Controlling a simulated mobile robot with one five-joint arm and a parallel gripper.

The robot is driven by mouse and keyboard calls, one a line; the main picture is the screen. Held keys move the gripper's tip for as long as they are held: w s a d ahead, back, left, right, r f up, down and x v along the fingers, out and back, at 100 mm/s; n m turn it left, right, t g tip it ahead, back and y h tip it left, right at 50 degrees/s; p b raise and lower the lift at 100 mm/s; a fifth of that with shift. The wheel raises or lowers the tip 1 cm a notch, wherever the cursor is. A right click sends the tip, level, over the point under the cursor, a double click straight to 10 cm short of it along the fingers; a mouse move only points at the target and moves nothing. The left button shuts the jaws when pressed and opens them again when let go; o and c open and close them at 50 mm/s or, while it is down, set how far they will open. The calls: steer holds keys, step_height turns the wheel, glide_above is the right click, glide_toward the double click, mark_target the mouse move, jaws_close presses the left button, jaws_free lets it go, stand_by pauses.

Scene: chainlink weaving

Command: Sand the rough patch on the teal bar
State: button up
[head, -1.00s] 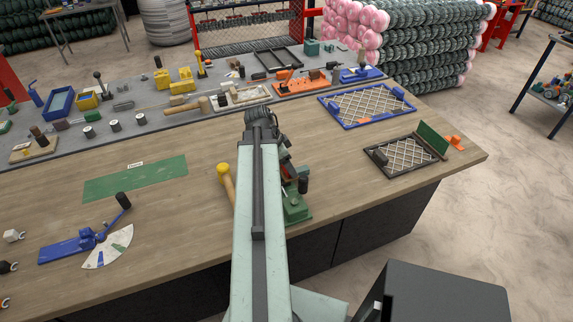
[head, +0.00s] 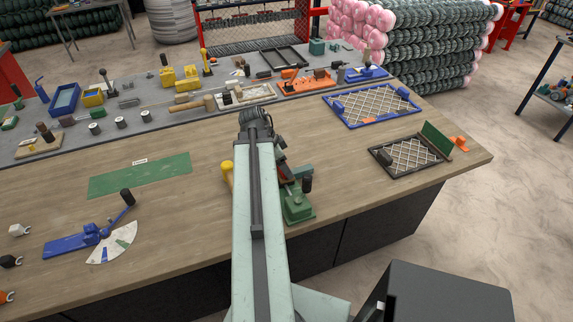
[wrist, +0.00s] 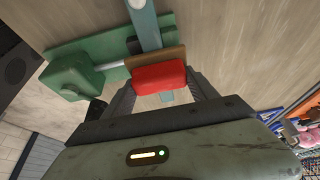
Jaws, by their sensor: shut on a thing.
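In the wrist view, my gripper (wrist: 163,90) is shut on a red sanding block (wrist: 158,78) with a brown face along its far side. The block lies across the teal bar (wrist: 146,25), which shows above it and as a short piece below. I cannot tell whether the brown face touches the bar. The rough patch is not visible. The bar sits by a green vise (wrist: 75,77). In the head view, the vise (head: 298,207) stands at the bench's front edge, right of my arm, with a teal piece (head: 302,172) behind it.
A yellow-headed mallet (head: 227,168) lies just left of my arm, partly hidden. A green mat (head: 140,175) and a blue gauge (head: 75,243) lie farther left. Mesh frames (head: 372,105) lie at the right. Bare wood (head: 340,160) separates the vise from them.

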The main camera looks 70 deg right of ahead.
steer(key=shift+w+a, duration=1.45)
steer(key=shift+w, duration=0.2)
step_height(320, 180, up, 7)
steer(key=p, duration=0.7)
